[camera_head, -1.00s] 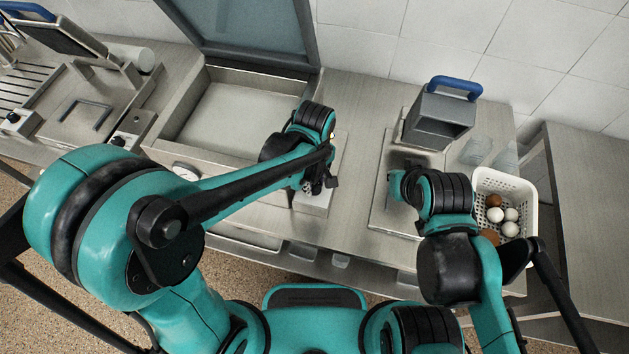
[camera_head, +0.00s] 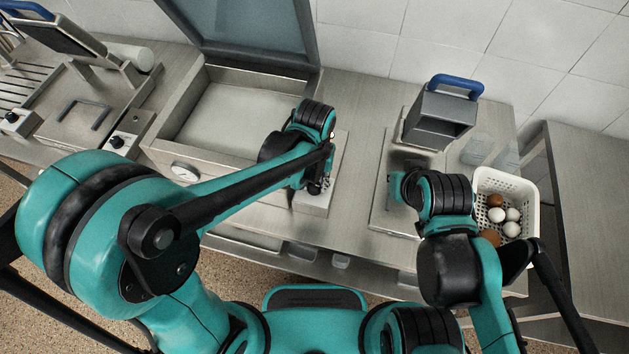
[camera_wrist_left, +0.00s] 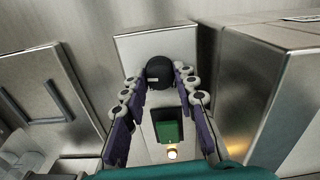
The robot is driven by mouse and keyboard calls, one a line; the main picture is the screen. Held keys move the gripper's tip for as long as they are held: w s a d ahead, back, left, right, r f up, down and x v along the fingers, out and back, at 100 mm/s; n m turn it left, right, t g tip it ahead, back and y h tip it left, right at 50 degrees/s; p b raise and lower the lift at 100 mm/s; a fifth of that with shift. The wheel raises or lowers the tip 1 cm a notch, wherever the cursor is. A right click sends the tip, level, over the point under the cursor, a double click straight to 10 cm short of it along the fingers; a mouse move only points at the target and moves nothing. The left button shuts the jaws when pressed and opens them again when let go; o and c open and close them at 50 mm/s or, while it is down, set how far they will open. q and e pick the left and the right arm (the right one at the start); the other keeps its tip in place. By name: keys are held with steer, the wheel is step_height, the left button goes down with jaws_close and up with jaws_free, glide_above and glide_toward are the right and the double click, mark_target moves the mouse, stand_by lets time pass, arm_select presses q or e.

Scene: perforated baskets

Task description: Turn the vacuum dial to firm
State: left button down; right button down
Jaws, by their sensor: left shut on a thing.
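The dial is a round black knob (camera_wrist_left: 160,73) with a small pale mark, on a pale metal control panel (camera_wrist_left: 150,45) in the left wrist view. My left gripper (camera_wrist_left: 160,80) is shut on the knob, one purple-padded finger on each side. A green switch (camera_wrist_left: 168,131) sits below the knob on the same panel. In the head view my left gripper (camera_head: 318,184) is low over the panel (camera_head: 313,204), and its own arm hides the knob. I cannot read any dial setting.
An open metal chamber (camera_head: 228,112) with a raised lid (camera_head: 245,30) stands left of the panel. A round gauge (camera_head: 184,172) is on its front. To the right are a grey box with a blue handle (camera_head: 440,115) and a white perforated basket (camera_head: 529,190) holding several eggs.

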mark_target(314, 185)
arm_select(q)
steer(key=m, duration=0.3)
steer(key=shift+m, duration=2.3)
steer(key=c, duration=1.2)
jaws_free()
step_height(314, 185, up, 12)
